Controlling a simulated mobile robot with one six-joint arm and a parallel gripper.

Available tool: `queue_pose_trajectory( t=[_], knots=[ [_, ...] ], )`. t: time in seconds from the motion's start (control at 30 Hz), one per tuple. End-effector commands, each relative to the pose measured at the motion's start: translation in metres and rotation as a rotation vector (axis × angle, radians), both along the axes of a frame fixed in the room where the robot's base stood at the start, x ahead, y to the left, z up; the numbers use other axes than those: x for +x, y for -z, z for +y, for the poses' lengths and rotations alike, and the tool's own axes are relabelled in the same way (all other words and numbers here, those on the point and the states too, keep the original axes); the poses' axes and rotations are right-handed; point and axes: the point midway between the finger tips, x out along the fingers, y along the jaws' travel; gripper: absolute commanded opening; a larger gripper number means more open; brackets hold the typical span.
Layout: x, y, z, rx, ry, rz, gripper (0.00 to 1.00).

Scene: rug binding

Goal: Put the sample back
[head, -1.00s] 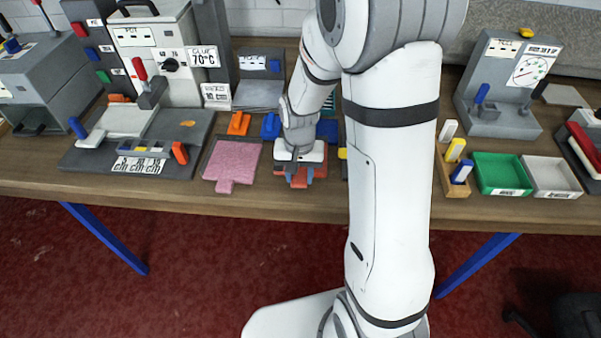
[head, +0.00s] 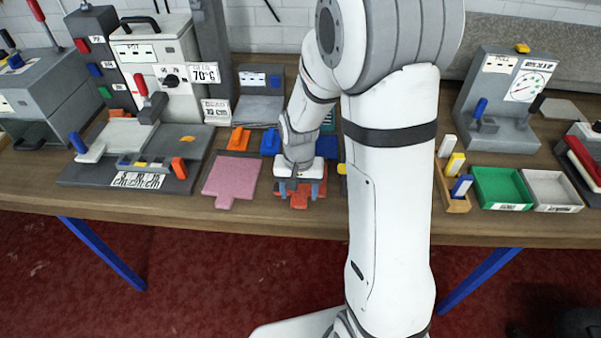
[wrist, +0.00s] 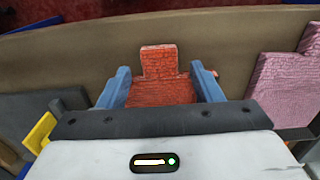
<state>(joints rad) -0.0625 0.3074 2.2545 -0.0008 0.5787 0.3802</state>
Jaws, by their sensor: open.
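A red, crackle-textured sample (head: 299,200) with a short tab lies at the front of the table, tab toward the front edge. In the wrist view the red sample (wrist: 160,88) shows between the two blue fingers, its far part hidden by my gripper body. My gripper (head: 300,190) is open above the red sample, one finger at each side of it. In the wrist view my gripper (wrist: 161,80) has gaps near the tab; whether the fingers touch the wider part I cannot tell. A pink sample (head: 231,178) of similar shape lies to the left.
Orange (head: 239,138) and blue (head: 270,142) pieces stand behind the samples. A grey press station (head: 185,150) is at left. A green tray (head: 490,208), a pale tray (head: 565,206) and a gauge stand (head: 500,115) are at right. My arm hides the table's middle.

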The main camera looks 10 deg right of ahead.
Motion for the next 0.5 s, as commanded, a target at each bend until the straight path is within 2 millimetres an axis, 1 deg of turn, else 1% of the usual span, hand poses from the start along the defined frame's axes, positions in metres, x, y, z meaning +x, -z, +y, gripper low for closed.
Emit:
queue_pose_trajectory(
  t=[0.03, 0.1, 0.17, 0.3, 0.4, 0.5],
  knots=[
    [0.0, -0.01, 0.0, 0.0, 0.0, -0.001, 0.59],
    [0.002, -0.019, 0.0, 0.001, 0.0, -0.008, 0.59],
    [0.002, -0.032, 0.0, 0.0, 0.0, -0.009, 0.59],
    [0.001, -0.065, 0.0, 0.0, -0.001, -0.009, 0.59],
    [0.001, -0.086, 0.0, 0.0, -0.001, -0.006, 0.59],
    [0.001, -0.104, 0.001, 0.001, -0.001, -0.004, 0.59]
  ],
)
